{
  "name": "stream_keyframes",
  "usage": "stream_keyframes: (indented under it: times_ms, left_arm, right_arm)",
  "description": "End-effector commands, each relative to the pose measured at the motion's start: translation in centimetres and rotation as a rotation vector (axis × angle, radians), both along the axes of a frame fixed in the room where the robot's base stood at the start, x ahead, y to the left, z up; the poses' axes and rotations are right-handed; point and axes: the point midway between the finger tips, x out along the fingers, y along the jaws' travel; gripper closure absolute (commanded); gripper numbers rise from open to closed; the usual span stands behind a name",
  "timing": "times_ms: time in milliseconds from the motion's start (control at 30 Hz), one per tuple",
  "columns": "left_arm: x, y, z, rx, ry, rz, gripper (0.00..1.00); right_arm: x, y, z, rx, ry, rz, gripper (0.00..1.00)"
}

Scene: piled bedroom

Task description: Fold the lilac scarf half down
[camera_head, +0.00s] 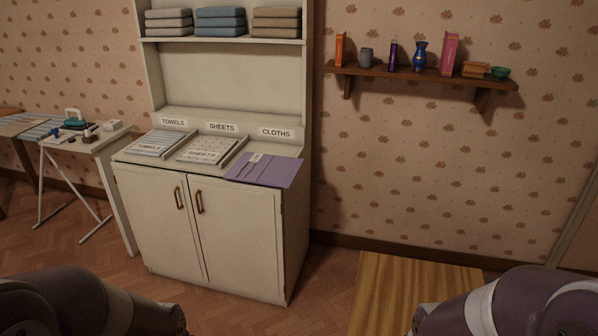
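A flat lilac cloth (283,173), the only lilac fabric in view, lies on the right end of the white cabinet's top, below the CLOTHS label (275,132). Only parts of my two arms show, at the bottom left and bottom right corners. Both grippers are outside the picture, away from the cloth.
Trays of folded towels (158,143) and sheets (207,150) sit left of the cloth. Folded stacks fill the shelf above. A wooden surface (400,290) is at the bottom right. A small white table (90,142) with objects stands left. Floor before the cabinet is clear.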

Motion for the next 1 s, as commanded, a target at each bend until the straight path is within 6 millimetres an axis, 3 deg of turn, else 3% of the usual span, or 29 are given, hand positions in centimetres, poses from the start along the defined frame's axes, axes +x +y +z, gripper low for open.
stream_keyframes:
  times_ms: [800,833,933,967,1000]
  left_arm:
    - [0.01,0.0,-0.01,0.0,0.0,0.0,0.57]
    - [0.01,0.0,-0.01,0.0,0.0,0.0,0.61]
    - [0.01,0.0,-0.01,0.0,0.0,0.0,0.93]
    - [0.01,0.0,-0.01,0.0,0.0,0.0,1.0]
    - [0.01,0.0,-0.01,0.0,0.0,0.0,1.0]
  right_arm:
    - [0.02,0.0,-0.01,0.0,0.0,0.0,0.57]
    - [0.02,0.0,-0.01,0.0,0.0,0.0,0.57]
    - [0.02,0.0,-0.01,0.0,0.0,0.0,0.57]
    - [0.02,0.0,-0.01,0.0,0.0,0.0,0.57]
    - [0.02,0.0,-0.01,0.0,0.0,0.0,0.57]
